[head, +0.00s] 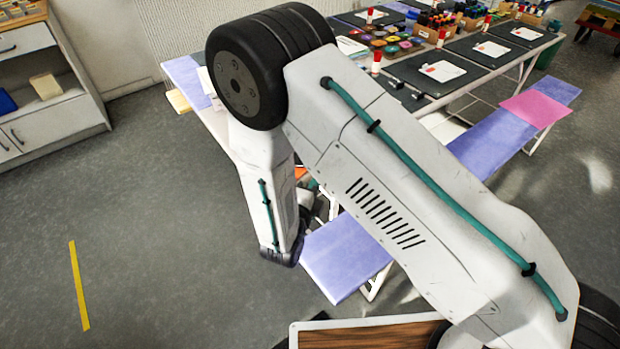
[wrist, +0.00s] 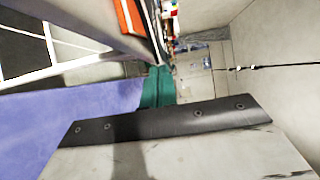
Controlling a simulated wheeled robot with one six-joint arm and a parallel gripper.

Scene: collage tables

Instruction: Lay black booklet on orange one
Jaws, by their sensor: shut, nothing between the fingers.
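In the wrist view, an orange flat thing with a pale stripe (wrist: 131,18), likely the orange booklet, shows at the top, seen steeply from the side. A small orange patch (head: 301,173) shows in the head view, mostly hidden behind my arm. I cannot pick out the black booklet for certain; a dark edge lies right beside the orange in the wrist view. My gripper (wrist: 157,76) shows as teal fingers, close together and empty, below the orange thing and apart from it. In the head view my arm largely hides it.
A long table holds black mats (head: 436,72), white sheets, paint pots (head: 392,46) and bottles. A lilac bench (head: 345,255) stands near my arm, another (head: 490,140) along the right side. A shelf unit (head: 45,90) stands at left. The grey floor at left is open.

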